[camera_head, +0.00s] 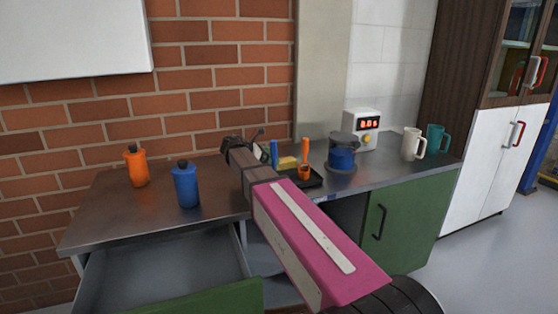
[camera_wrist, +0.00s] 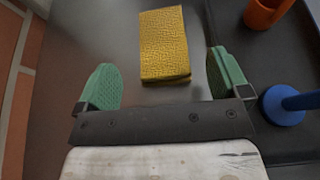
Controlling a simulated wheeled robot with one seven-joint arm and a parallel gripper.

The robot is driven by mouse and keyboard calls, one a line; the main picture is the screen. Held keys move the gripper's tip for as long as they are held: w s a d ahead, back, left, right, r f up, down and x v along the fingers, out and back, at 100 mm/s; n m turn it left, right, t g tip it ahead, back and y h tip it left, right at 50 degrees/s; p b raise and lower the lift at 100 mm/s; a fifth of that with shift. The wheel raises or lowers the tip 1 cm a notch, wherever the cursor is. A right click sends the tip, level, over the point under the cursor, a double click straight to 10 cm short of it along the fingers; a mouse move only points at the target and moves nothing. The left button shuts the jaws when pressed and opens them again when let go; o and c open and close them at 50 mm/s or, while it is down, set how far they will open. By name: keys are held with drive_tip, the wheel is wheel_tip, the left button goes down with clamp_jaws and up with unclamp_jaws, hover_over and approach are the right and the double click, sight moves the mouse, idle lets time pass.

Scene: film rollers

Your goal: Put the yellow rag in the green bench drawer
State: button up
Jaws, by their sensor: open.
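The yellow rag (camera_wrist: 163,44) lies folded on the metal bench top in the wrist view, ahead of my gripper (camera_wrist: 165,82) and between the lines of its two green fingertips. My gripper is open and empty, with a gap between it and the rag's sides. In the head view the rag (camera_head: 288,162) shows as a small yellow patch beyond my gripper (camera_head: 262,150), partly hidden by the arm. The green bench drawer (camera_head: 165,265) is pulled open at the lower left, and its visible inside looks empty. Its green front (camera_head: 205,300) is at the bottom edge.
A black tray (camera_head: 312,182) with orange and blue tools stands right of the rag. An orange bottle (camera_head: 136,165) and a blue bottle (camera_head: 186,185) stand on the left. A blue pot (camera_head: 342,155), a white device and mugs stand farther right. A brick wall backs the bench.

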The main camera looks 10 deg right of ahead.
sight(284, 160)
drive_tip(key=v, duration=0.5)
drive_tip(key=shift+a+r, duration=0.1)
drive_tip(key=shift+a, duration=0.2)
drive_tip(key=shift+o, duration=0.5)
drive_tip(key=shift+s+a+r, duration=0.1)
drive_tip(key=shift+a, duration=0.1)
drive_tip(key=d+y, duration=0.2)
drive_tip(key=d+g+y, duration=0.1)
drive_tip(key=d+y, duration=0.1)
drive_tip(key=d, duration=0.1)
drive_tip(key=d+r+g+y, duration=0.1)
drive_tip(key=d+y, duration=0.2)
drive_tip(key=shift+w, duration=0.25)
drive_tip(key=d+r+y, duration=0.1)
drive_tip(key=w+d+r+y, duration=0.1)
drive_tip(key=y, duration=0.1)
drive_tip(key=d+r+y, duration=0.1)
drive_tip(key=y, duration=0.1)
drive_tip(key=shift+w+d+r+g, duration=0.2)
drive_tip(key=shift+d+r+g, duration=0.05)
drive_tip(key=shift+r+g, duration=0.1)
drive_tip(key=shift+y, duration=0.6)
drive_tip(key=shift+w+f, duration=0.2)
drive_tip(key=shift+f, duration=4.85)
drive_tip(key=c, duration=1.1)
drive_tip(key=shift+r, duration=0.15)
